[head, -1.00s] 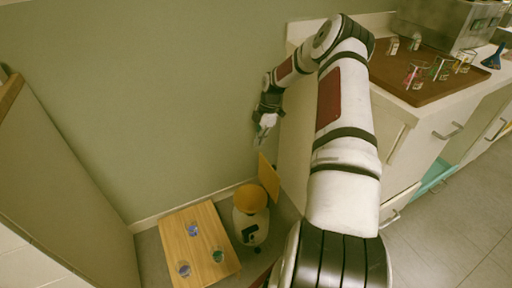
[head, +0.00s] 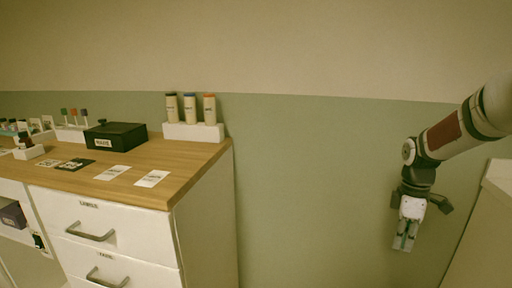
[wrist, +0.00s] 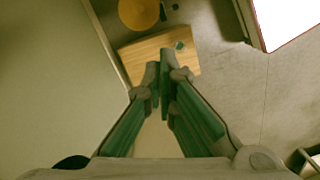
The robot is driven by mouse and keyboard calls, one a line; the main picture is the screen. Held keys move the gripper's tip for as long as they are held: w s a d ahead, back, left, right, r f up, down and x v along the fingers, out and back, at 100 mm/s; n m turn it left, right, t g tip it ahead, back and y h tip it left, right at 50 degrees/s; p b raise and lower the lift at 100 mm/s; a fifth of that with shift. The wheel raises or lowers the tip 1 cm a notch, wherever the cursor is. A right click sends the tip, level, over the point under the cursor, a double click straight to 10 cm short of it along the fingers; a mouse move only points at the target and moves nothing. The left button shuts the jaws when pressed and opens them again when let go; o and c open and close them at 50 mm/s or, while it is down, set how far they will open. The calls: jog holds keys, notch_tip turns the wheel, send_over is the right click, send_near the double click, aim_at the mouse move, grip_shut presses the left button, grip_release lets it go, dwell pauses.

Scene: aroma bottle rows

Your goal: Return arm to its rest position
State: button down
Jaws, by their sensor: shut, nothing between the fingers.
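My gripper (head: 404,240) hangs pointing down at the right of the head view, in front of the green lower wall. It is shut and empty, and touches nothing in that view. My arm comes in from the right edge. In the wrist view my gripper (wrist: 160,70) shows its two fingers close together, over a wooden board (wrist: 190,60) that lies well below. A round orange-topped thing (wrist: 138,12) sits beside the board at the top edge.
A wooden-topped cabinet (head: 190,165) stands at the left of the head view. It carries a white rack (head: 194,132) with three bottles, a black box (head: 115,135) and white cards (head: 113,173). A pale edge (head: 480,225) rises at the right. Open wall lies between cabinet and gripper.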

jog(key=s+a+r+m+h, duration=0.1)
jog(key=s+a+r+m, duration=0.4)
jog(key=s+a+r, duration=0.85)
jog(key=s+a+m+t, duration=0.1)
jog(key=s+a+m, duration=0.25)
jog(key=s, duration=0.65)
jog(key=s+a+m+t, duration=0.1)
jog(key=s+a+m, duration=0.25)
jog(key=s, duration=0.65)
notch_tip(320, 180, up, 20)
jog(key=t+y+p, duration=0.1)
jog(key=t+p, duration=0.2)
jog(key=p, duration=1.6)
jog(key=shift+a+r+n, duration=0.2)
jog(key=shift+r+n, duration=0.05)
jog(key=shift+n, duration=0.15)
jog(key=shift+w+d, duration=0.1)
